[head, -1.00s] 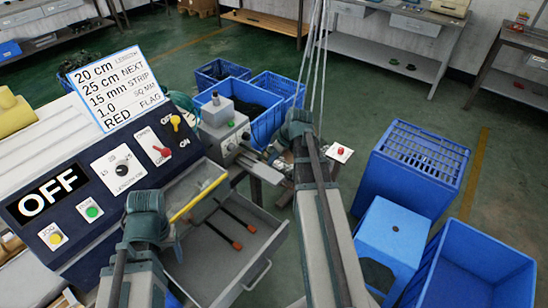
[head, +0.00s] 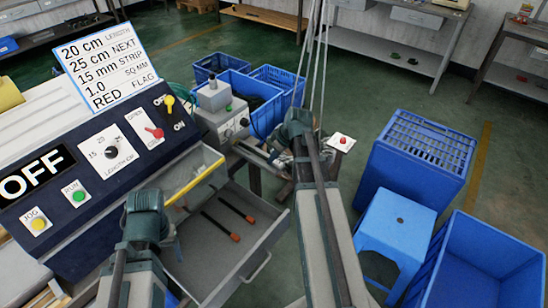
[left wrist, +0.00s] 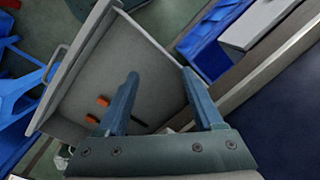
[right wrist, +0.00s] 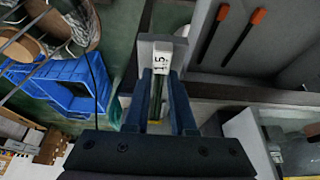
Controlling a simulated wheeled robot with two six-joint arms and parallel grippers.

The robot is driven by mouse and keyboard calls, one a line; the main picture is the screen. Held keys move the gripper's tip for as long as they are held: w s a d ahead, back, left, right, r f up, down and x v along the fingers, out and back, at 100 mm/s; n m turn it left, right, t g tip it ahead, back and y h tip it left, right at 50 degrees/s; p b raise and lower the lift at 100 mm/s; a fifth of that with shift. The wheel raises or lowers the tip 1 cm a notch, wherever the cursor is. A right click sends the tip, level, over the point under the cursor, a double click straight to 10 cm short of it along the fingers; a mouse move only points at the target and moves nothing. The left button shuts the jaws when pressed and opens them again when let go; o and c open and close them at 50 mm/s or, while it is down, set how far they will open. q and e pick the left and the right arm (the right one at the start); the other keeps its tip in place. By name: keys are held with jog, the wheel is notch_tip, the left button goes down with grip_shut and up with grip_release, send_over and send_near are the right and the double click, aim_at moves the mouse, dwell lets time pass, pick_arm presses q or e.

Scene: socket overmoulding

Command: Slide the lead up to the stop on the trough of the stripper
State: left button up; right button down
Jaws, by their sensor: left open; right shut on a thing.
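The stripper is the grey box (head: 222,112) with a knob on top, behind the drawer in the head view. A narrow trough-like part (head: 258,155) runs from it toward my right gripper (head: 284,163). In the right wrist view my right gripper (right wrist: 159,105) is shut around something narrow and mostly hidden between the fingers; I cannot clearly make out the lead. A white tag marked 15 (right wrist: 163,62) sits on a grey block just beyond the fingertips. I cannot tell how far the lead is from the stop. My left gripper (left wrist: 160,85) is open and empty, above the open drawer.
The open grey drawer (head: 215,265) holds two dark rods with orange ends (head: 238,214). The control panel (head: 95,165) reads OFF, with a settings board (head: 92,60) above. Blue crates (head: 420,150) and a blue stool (head: 395,230) stand on the right.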

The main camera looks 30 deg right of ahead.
aim_at(258, 154)
jog(key=shift+w, duration=0.2)
dwell(0.5)
jog(key=shift+w+a, duration=0.4)
jog(key=shift+w, duration=0.45)
jog(key=shift+w+a, duration=0.35)
jog(key=shift+w, duration=0.55)
jog(key=shift+w+a, duration=0.4)
jog(key=shift+w, duration=0.45)
jog(key=c, duration=0.7)
grip_release()
jog(key=shift+o, duration=0.2)
jog(key=p+v, duration=1.2)
jog(key=v, duration=0.2)
jog(key=shift+p, duration=0.4)
